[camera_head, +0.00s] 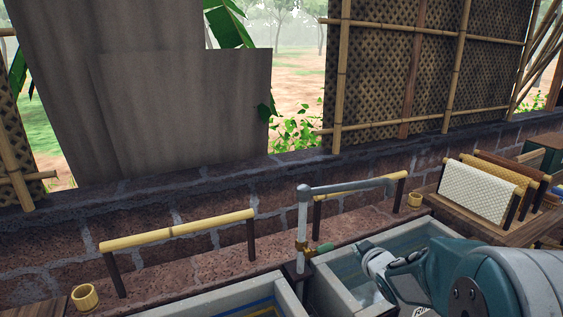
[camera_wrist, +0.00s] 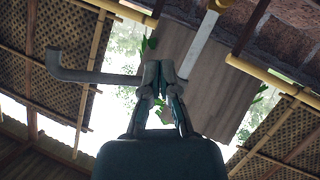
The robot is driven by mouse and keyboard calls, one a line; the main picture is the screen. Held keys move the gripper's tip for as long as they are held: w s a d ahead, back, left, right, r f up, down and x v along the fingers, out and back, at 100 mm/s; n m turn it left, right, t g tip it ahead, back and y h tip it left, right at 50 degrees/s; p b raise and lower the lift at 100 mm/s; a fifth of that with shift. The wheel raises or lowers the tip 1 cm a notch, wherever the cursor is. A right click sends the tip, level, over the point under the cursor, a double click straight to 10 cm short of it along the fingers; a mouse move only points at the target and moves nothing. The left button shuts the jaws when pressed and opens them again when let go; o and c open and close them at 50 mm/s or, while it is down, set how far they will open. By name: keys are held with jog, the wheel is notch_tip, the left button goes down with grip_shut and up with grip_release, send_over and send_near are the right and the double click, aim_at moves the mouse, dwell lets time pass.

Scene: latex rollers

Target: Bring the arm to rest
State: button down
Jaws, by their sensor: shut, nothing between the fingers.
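My gripper (camera_head: 366,250) is over the right-hand stone basin (camera_head: 344,300), beside the metal tap (camera_head: 302,220). My arm reaches in from the lower right and covers part of that basin. In the wrist view my gripper (camera_wrist: 160,68) points away from the camera, with its fingers together at the tips and nothing held. The grey tap pipe (camera_wrist: 95,76) shows behind the fingers there, along with the grey corrugated sheet (camera_wrist: 200,70).
A second basin (camera_head: 235,303) lies left of the tap. Bamboo rails (camera_head: 178,231) on dark posts stand along the brick ledge. Bamboo cups (camera_head: 85,297) sit on the surfaces. A rack with a white patterned sheet (camera_head: 478,190) stands at right.

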jog(key=s+r+m+g+h, duration=0.2)
jog(key=s+r, duration=0.1)
jog(key=s, duration=0.3)
jog(key=s+r+m+g+h, duration=0.1)
jog(key=s+r+m, duration=0.1)
jog(key=s+r, duration=0.35)
jog(key=s+a+f+m+g+y, duration=0.1)
jog(key=s+a+g, duration=0.1)
jog(key=s, duration=0.8)
jog(key=s+a+f+m+g, duration=0.1)
jog(key=s+a+g, duration=0.2)
jog(key=s, duration=0.7)
jog(key=shift+s+a+f+m+y, duration=0.2)
jog(key=shift+s+a+m+y, duration=0.15)
jog(key=shift+a, duration=0.45)
